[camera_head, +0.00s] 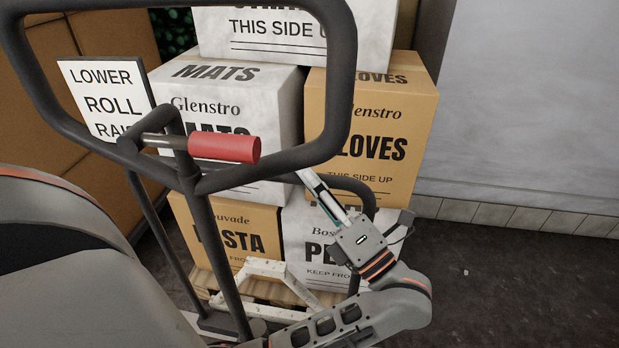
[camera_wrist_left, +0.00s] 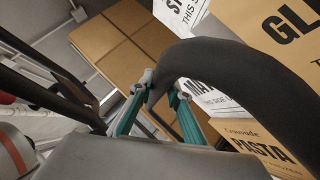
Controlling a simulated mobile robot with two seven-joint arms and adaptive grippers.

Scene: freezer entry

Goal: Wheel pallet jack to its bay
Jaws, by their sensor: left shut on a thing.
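The pallet jack's black loop handle (camera_head: 342,75) fills the upper left of the head view, with a red lever grip (camera_head: 224,148) and a LOWER/ROLL/RAISE sign (camera_head: 105,95) by it. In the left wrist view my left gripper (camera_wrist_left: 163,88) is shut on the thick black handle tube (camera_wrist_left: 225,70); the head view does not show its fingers. My right gripper (camera_head: 326,197) is right of the handle stem, fingers pointing up and left, near a lower black bar. Whether it grips anything is unclear. I cannot identify the bay.
Stacked cartons marked MATS (camera_head: 235,85), GLOVES (camera_head: 375,130) and PASTA (camera_head: 235,230) stand on a wooden pallet (camera_head: 205,283) beyond the handle. Brown boxes (camera_head: 100,30) are at the left. A grey wall (camera_head: 530,100) stands at the right, with dark floor (camera_head: 500,265) clear before it.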

